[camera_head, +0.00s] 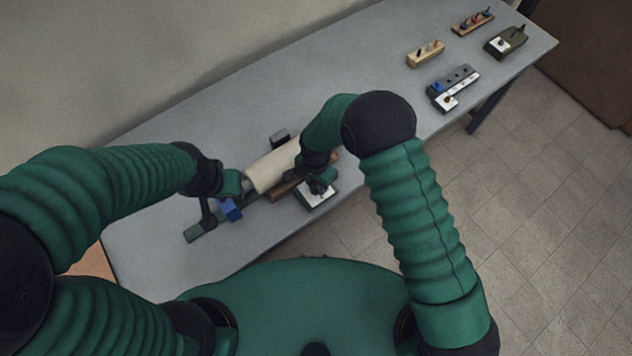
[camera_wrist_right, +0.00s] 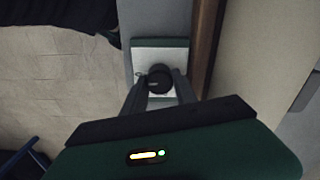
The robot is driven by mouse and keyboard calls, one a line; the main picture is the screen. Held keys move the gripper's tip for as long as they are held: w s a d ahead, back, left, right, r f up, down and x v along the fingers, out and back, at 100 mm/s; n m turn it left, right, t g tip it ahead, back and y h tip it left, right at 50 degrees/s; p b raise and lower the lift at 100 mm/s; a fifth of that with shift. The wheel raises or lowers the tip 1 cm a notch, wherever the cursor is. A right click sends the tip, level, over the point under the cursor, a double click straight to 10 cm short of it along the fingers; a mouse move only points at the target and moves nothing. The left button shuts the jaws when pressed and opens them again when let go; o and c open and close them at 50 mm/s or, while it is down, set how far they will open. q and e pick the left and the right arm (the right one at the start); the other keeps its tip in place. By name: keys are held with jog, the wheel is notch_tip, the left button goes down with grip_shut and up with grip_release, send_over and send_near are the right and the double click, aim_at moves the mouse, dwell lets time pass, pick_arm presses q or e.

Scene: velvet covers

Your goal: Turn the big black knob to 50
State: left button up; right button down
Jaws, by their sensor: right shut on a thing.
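The big black knob (camera_wrist_right: 160,78) stands on a white-faced, green-edged box (camera_wrist_right: 149,52). In the head view this box (camera_head: 318,199) sits near the front edge of the table, and my right gripper (camera_head: 319,184) mostly covers the knob. In the right wrist view my right gripper (camera_wrist_right: 160,84) is shut on the knob, one finger on each side. The dial's numbers and the pointer cannot be read. My left gripper (camera_head: 232,186) is beside the left end of a cream roll (camera_head: 270,168); its fingers are too small and covered to judge.
A brown wooden bar (camera_head: 285,189) lies between the roll and the knob box. A blue block (camera_head: 230,210) sits on a dark green rail (camera_head: 200,230) at the left. Several small devices, including a blue-grey panel (camera_head: 460,80), stand at the far right. The table (camera_head: 370,60) is clear between.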

jog(key=shift+a, duration=0.1)
jog(key=n, duration=0.5)
jog(key=shift+b, duration=0.35)
jog(key=n, duration=0.5)
jog(key=shift+n, duration=0.3)
jog(key=n, duration=0.4)
jog(key=shift+n, duration=0.3)
jog(key=n, duration=0.4)
jog(key=shift+n, duration=0.4)
jog(key=c, duration=1)
grip_release()
jog(key=shift+o, duration=0.2)
